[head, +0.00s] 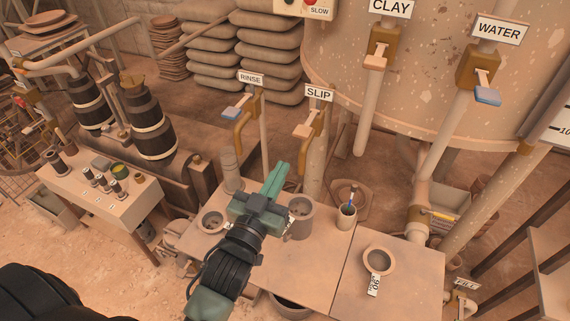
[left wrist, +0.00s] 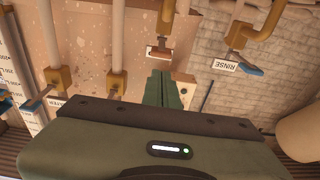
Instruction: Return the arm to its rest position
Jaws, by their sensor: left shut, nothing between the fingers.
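My left gripper (head: 277,178) is green and reaches in over the work table in the head view. Its two fingers are together with nothing between them. In the left wrist view the closed fingers (left wrist: 164,90) point toward the tank and pipes. The gripper is above the table (head: 292,262), between a small bowl (head: 212,222) on its left and a grey pot (head: 300,216) on its right, apart from the taps. My right gripper is not in view.
Taps labelled RINSE (head: 250,78), SLIP (head: 319,93), CLAY (head: 390,8) and WATER (head: 499,29) hang beyond the table by the large tank (head: 430,100). A cup with brushes (head: 346,216) and a round pot (head: 380,261) stand on the right. A side table (head: 110,205) holds small jars.

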